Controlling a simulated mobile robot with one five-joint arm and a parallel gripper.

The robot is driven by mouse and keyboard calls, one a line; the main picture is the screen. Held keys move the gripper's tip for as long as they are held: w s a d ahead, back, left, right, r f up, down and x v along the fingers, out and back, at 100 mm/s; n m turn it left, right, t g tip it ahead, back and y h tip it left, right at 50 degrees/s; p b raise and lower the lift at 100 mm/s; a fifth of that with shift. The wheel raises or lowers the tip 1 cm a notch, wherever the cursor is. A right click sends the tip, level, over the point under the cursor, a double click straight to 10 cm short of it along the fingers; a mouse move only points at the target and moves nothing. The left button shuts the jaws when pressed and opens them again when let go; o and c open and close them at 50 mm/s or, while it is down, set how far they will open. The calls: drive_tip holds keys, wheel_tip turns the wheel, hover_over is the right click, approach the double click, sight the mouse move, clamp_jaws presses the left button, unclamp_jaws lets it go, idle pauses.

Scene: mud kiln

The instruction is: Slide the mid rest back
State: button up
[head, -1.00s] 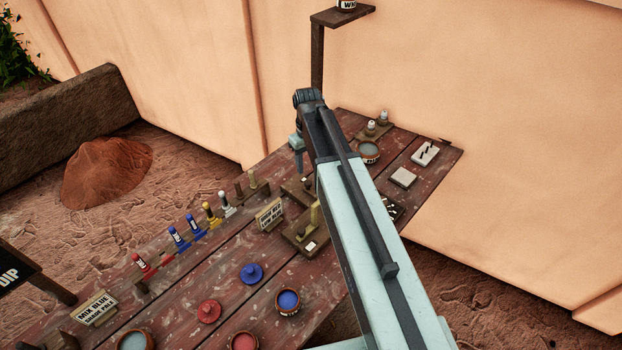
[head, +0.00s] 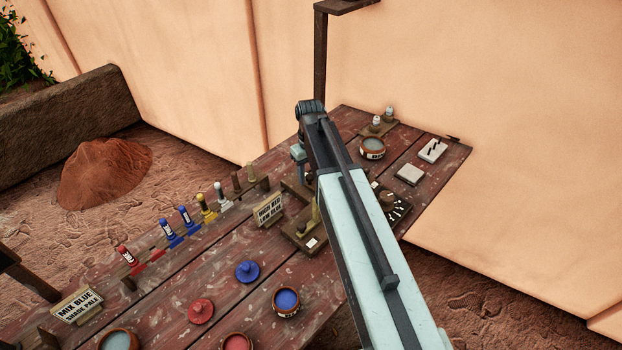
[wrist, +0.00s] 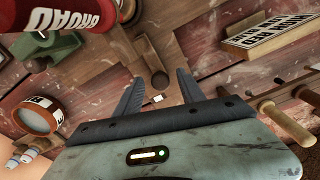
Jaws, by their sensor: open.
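A dark wooden base (head: 301,240) with an upright yellowish post (head: 315,215) and a white label stands mid-table in the head view, partly behind my arm. Another low wooden piece (head: 291,190) sits behind it. I cannot tell which part is the mid rest. In the wrist view, a wooden piece with a round end (wrist: 160,80) and a small white label show between and beyond my fingers. My gripper (wrist: 160,77) is open, with nothing visible clasped in it. In the head view my gripper (head: 299,164) points down near the low wooden piece, mostly hidden by my arm.
A lettered sign (head: 268,209) stands left of the base. A dial (head: 400,208) and a bowl (head: 372,148) are to the right. A red lettered bottle (wrist: 50,14) looms close in the wrist view.

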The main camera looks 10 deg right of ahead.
drive_tip(key=shift+r, duration=0.1)
clamp_jaws()
idle(1.2)
